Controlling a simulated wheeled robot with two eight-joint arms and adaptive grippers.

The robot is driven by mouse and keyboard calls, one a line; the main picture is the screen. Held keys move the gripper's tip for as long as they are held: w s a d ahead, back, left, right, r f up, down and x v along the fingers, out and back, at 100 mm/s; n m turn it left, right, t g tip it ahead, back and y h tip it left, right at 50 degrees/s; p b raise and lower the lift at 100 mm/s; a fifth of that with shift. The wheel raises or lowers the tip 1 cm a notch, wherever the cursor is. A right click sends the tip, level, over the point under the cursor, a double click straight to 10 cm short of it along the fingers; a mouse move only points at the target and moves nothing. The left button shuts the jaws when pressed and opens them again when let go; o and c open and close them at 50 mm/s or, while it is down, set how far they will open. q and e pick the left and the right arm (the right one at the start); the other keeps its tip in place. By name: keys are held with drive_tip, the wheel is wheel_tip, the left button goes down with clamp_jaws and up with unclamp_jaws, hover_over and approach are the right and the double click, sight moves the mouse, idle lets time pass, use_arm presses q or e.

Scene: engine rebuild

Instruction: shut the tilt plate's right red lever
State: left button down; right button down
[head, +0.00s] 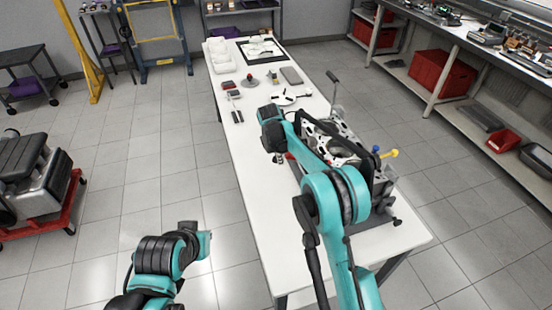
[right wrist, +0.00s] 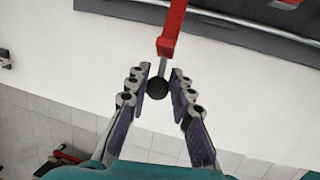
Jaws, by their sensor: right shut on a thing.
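The red lever (right wrist: 172,28) comes down from the top of the right wrist view and ends in a thin rod with a black ball knob (right wrist: 157,88). My right gripper (right wrist: 160,90) is shut on this knob, with a purple-padded finger on each side. In the head view the right gripper (head: 278,158) is at the left side of the engine block on its stand (head: 382,187), partly hidden by my own arm. A dark grey edge (right wrist: 260,28), perhaps the tilt plate, crosses the top right of the wrist view. My left arm shows at lower left, but its gripper cannot be made out.
The white table (head: 262,225) is clear on its near left part. An engine on a red stand (head: 62,208) is on the floor at left.

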sight(312, 134)
drive_tip(key=d+r+y+p, duration=0.1)
drive_tip(key=w+d+r+g+y+p, duration=0.1)
drive_tip(key=d+r+y, duration=0.1)
drive_tip(key=d+r+y+p, duration=0.1)
drive_tip(key=r+y, duration=0.1)
drive_tip(key=shift+w+d+r+m+g, duration=0.25)
drive_tip(key=shift+w+d+m+g, duration=0.05)
drive_tip(key=shift+d, duration=0.05)
drive_tip(key=shift+w+d+r+g+y+p, duration=0.1)
drive_tip(key=shift+w+d+r+y+p, duration=0.35)
drive_tip(key=shift+d, duration=0.8)
drive_tip(key=shift+w+d+r+g+y+p, duration=0.1)
drive_tip(key=shift+w+d+r+y+p, duration=0.25)
drive_tip(key=shift+d+p, duration=0.65)
drive_tip(key=shift+w+d+r+g+y+p, duration=0.1)
drive_tip(key=shift+w+d+r+y+p, duration=0.3)
drive_tip(key=shift+d, duration=1.1)
drive_tip(key=shift+r, duration=0.1)
drive_tip(key=c, duration=1.3)
unclamp_jaws()
drive_tip(key=shift+c, duration=0.2)
drive_tip(key=shift+w, duration=0.1)
